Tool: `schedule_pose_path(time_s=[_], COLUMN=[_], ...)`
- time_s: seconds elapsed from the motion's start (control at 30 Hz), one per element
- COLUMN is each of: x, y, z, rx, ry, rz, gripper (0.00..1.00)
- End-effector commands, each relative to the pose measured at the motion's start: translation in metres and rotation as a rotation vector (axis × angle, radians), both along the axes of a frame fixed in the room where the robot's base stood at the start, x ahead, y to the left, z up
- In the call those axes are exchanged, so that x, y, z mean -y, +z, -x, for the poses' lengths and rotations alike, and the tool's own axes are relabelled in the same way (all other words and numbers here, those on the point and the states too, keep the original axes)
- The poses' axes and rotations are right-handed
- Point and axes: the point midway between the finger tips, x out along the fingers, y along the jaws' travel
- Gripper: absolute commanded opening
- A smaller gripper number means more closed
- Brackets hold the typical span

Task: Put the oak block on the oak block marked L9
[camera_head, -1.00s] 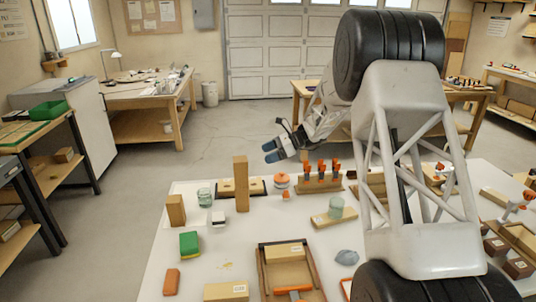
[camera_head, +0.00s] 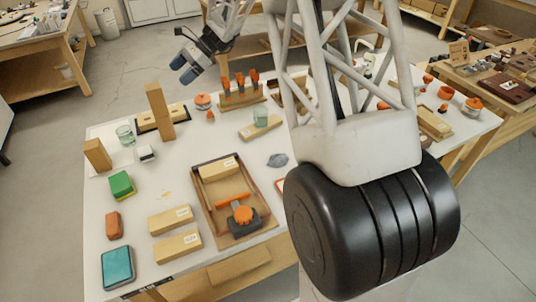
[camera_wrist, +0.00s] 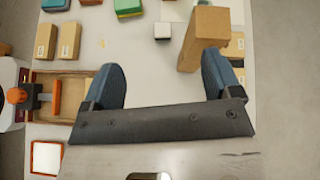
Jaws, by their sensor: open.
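My gripper (camera_head: 184,68) is open and empty, above the back part of the white table. Its two blue fingers show spread apart in the wrist view (camera_wrist: 161,85). A tall oak block (camera_head: 160,112) stands upright near the table's back; in the wrist view it shows beside the right finger (camera_wrist: 203,40). A shorter oak block (camera_head: 97,154) stands at the left edge. Two oak blocks with white labels lie flat at the front, one behind (camera_head: 165,221) the other (camera_head: 174,248). Another labelled oak block (camera_head: 214,171) lies in a wooden tray. I cannot read the labels, so L9 is not identifiable.
The wooden tray (camera_head: 265,203) also holds an orange-and-black tool (camera_head: 242,219). A glass (camera_head: 260,117) stands on a flat wooden piece. A green sponge (camera_head: 121,185), white cube (camera_head: 146,153), glass jar (camera_head: 124,135) and orange-handled tool rack (camera_head: 241,96) surround the tall block.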

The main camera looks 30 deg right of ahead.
Motion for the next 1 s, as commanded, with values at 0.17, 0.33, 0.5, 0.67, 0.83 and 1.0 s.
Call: schedule_pose_path(time_s=[0.17,0.33,0.5,0.67,0.83,1.0], x=[-0.002,-0.003,-0.002,0.001,0.006,0.011], y=[0.025,0.043,0.057,0.068,0.077,0.082], z=[0.048,0.093,0.139,0.182,0.228,0.274], rx=[0.088,0.171,0.253,0.328,0.408,0.484], ry=[0.076,0.152,0.233,0.313,0.400,0.493], rz=[0.092,0.178,0.263,0.343,0.425,0.506], gripper=[0.84,0.84,0.84,0.84,0.84,0.84])
